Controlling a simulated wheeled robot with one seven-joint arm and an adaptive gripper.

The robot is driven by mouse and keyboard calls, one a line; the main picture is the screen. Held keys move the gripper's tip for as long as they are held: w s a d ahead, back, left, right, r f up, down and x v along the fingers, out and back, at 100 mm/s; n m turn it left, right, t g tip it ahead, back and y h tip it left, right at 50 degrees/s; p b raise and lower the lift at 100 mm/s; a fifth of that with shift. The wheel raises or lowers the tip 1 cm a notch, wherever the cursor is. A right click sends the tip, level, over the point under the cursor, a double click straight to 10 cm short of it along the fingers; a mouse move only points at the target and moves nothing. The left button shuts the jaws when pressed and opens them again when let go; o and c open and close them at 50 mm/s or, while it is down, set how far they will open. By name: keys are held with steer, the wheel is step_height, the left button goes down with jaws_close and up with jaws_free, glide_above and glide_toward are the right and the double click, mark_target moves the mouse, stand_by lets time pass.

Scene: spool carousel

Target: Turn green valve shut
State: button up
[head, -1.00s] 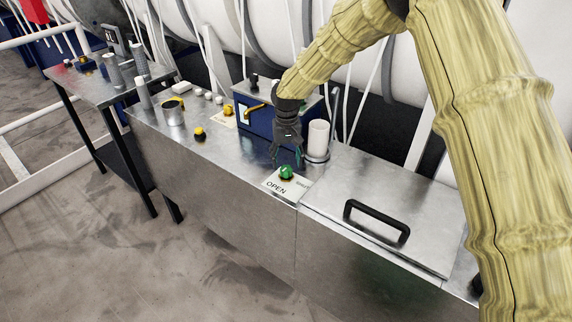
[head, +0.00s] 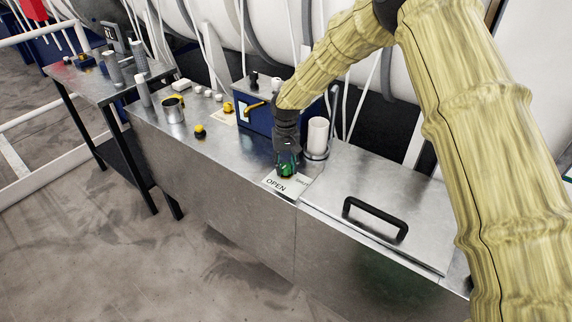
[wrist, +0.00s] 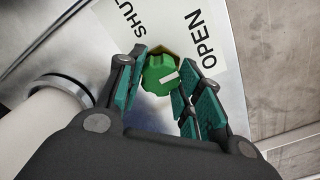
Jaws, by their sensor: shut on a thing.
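The green valve (wrist: 160,73) is a ribbed knob with a white mark. It stands on a white label plate (wrist: 222,50) with the words OPEN and SHUT. In the wrist view its white mark points toward the OPEN side. My gripper (wrist: 156,88) has its two teal-padded fingers on either side of the knob and is shut on it. In the head view my gripper (head: 287,168) points down over the valve and hides most of it; only a little green shows between the fingers.
A white cylinder (head: 317,137) stands in a metal ring close beside my gripper. A blue box (head: 258,118) with a yellow lever is behind it. A lid with a black handle (head: 376,219) lies to the right.

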steer(key=shift+n, duration=0.3)
steer(key=n, duration=0.3)
steer(key=shift+n, duration=0.3)
steer(key=n, duration=0.4)
steer(key=shift+r, duration=0.1)
steer(key=n, duration=0.5)
steer(key=shift+w+p, duration=0.1)
steer(key=shift+p, duration=0.3)
steer(key=n, duration=0.4)
steer(key=shift+n, duration=0.3)
steer(key=o, duration=1.1)
steer(key=shift+c, duration=0.2)
